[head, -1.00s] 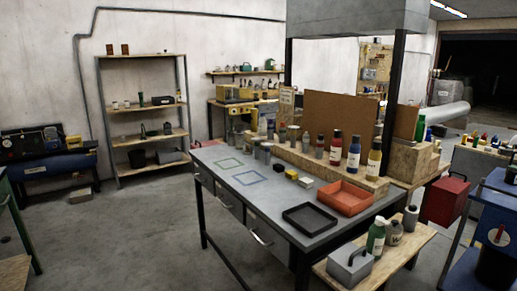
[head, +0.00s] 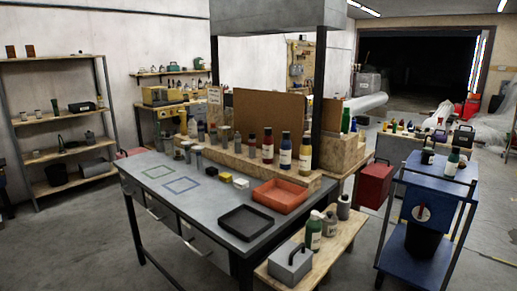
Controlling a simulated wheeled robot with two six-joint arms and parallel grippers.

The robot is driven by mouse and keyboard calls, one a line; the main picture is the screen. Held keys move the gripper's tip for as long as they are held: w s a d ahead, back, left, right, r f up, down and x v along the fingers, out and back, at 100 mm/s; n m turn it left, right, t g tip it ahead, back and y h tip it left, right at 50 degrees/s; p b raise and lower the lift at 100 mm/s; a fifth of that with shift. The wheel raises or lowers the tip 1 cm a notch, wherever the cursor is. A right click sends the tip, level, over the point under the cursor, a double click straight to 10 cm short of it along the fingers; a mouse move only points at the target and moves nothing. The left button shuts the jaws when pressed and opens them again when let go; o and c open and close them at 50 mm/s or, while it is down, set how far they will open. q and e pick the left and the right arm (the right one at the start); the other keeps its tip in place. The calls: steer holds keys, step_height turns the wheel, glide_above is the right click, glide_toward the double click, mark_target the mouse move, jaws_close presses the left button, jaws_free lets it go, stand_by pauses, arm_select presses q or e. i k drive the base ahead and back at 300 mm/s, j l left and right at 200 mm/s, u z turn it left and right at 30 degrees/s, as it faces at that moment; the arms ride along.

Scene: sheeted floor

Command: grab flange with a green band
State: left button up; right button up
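I cannot make out a flange with a green band in the head view; small parts are too far away to tell. A grey workbench (head: 205,206) stands in the middle. Several small grey cylindrical pieces (head: 198,158) stand near its left back side, and I cannot tell whether any has a green band. Green (head: 150,171) and blue (head: 181,185) square outlines mark the bench top. A black block, a yellow block (head: 225,177) and a white block (head: 241,183) sit right of them. Neither of my grippers shows.
A black tray (head: 246,222) and an orange tray (head: 280,196) lie on the bench. Bottles (head: 285,152) line a wooden ledge behind. A low wooden bench (head: 328,251) holds a grey box (head: 290,264). A blue cart (head: 432,199) stands right. Floor is clear at front left.

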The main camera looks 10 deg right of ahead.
mark_target(186, 143)
steer(key=i+j+z, duration=0.65)
steer(key=j+z, duration=0.2)
steer(key=i+j+z, duration=0.15)
steer(key=j+z, duration=0.15)
steer(key=j, duration=0.15)
steer(key=i+j+z, duration=0.1)
steer(key=j+z, duration=0.15)
steer(key=j, duration=0.2)
